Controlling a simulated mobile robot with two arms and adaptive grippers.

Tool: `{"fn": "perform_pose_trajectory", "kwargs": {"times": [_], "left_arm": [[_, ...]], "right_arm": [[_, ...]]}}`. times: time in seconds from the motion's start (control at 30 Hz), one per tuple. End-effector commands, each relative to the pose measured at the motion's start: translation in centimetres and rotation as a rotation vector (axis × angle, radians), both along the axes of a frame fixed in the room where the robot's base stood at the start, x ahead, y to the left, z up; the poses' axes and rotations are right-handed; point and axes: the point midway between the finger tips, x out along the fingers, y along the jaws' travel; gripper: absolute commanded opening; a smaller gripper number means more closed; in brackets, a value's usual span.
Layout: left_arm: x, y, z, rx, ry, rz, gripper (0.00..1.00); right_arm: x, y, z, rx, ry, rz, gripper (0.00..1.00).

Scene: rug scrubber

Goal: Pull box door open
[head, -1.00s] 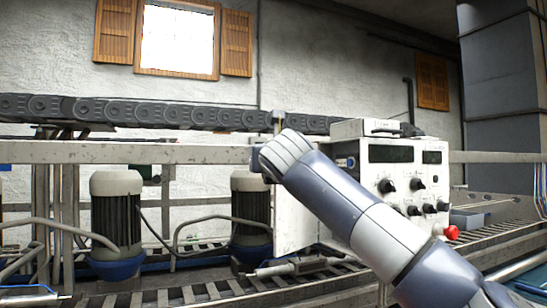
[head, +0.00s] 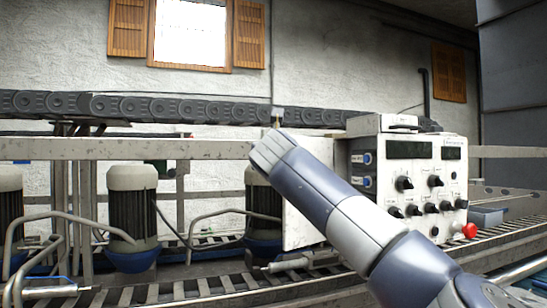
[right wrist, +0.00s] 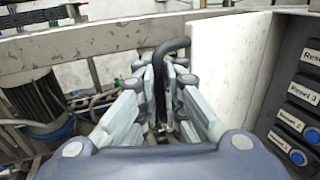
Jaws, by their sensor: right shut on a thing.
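The control box (head: 410,170) is white, with dials, dark displays and a red knob on its front. Its door is a flat white panel (head: 305,222) that stands swung out at the box's left side, showing a dark face with blue buttons. In the right wrist view, the door (right wrist: 225,75) is right of my right gripper (right wrist: 162,80), and the button face is farther right. The gripper is shut on a dark bent handle (right wrist: 170,48). In the head view, my right arm covers part of the door and its fingers are hidden. My left gripper is not in view.
A roller conveyor (head: 200,292) runs along the front. Grey motors with blue bases (head: 132,215) stand left of the door. A metal beam (head: 110,149) and a dark chain track (head: 150,107) run behind. Curved pipes (head: 60,217) are at the left.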

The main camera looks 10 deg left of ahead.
Motion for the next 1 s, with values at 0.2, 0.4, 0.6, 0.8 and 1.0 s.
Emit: {"fn": "perform_pose_trajectory", "kwargs": {"times": [0.2,0.4,0.6,0.8,1.0], "left_arm": [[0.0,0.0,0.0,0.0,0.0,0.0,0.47],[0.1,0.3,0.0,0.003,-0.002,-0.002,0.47],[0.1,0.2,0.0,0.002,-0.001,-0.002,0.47],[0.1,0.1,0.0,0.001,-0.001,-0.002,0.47],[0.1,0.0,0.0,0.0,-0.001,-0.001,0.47]], "right_arm": [[-0.1,0.2,-0.2,-0.002,0.002,0.004,0.16],[0.0,0.1,-0.1,-0.001,0.001,0.002,0.16],[-0.5,0.1,0.0,-0.001,0.0,0.004,0.16],[-1.9,-0.2,0.1,-0.001,0.001,0.004,0.16],[-3.8,-0.6,0.0,-0.001,0.0,0.004,0.16]]}}
